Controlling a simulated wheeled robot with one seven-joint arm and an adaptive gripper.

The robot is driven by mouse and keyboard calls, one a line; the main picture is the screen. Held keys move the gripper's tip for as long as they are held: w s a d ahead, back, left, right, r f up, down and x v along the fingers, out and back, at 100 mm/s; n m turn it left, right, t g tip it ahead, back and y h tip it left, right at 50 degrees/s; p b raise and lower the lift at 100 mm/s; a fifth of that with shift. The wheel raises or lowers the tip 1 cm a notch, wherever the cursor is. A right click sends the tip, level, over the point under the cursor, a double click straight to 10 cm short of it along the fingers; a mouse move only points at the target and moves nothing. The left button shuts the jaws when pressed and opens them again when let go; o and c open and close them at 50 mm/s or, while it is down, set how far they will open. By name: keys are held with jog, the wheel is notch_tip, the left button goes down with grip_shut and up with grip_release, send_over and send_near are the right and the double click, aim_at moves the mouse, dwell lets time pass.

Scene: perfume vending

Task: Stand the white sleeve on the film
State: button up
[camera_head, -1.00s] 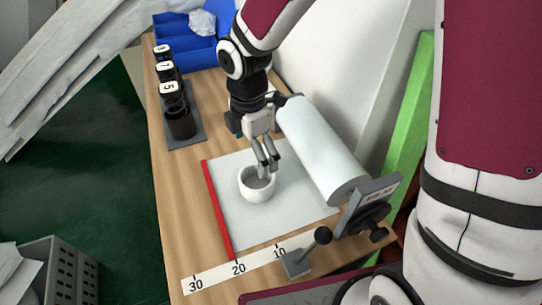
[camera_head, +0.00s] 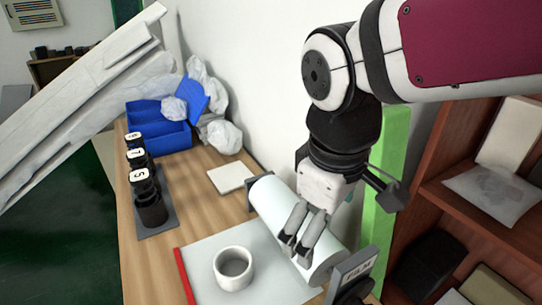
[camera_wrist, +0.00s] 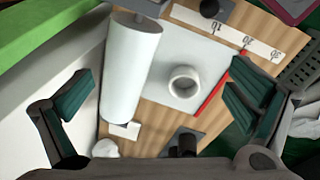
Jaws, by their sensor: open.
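The white sleeve (camera_head: 233,275), a short open ring, stands upright on the pale film sheet (camera_head: 201,258), with its open top facing up. The wrist view also shows the sleeve (camera_wrist: 184,90) on the film (camera_wrist: 180,55), right of the white roll. My gripper (camera_head: 298,250) is open and empty, raised to the right of the sleeve and in front of the film roll (camera_head: 272,203) in the head view. It is apart from the sleeve. In the wrist view its fingers (camera_wrist: 158,92) are spread wide, with nothing held between them.
A red bar (camera_head: 185,277) edges the film's left side. Numbered black cups stand in a rack (camera_head: 158,222) at the left; blue bins (camera_head: 170,138) are behind. A film holder (camera_head: 352,270) is at front right. A white square (camera_head: 231,177) lies behind the roll.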

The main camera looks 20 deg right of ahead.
jog(key=s+d+r+m+y, duration=0.1)
jog(key=s+m, duration=0.5)
jog(key=s, duration=0.2)
jog(key=shift+t, duration=0.4)
jog(key=shift+d+r, duration=0.1)
jog(key=shift+r, duration=0.05)
notch_tip(320, 180, up, 11)
jog(key=t+p, duration=0.2)
jog(key=p, duration=0.7)
jog(key=shift+d, duration=0.15)
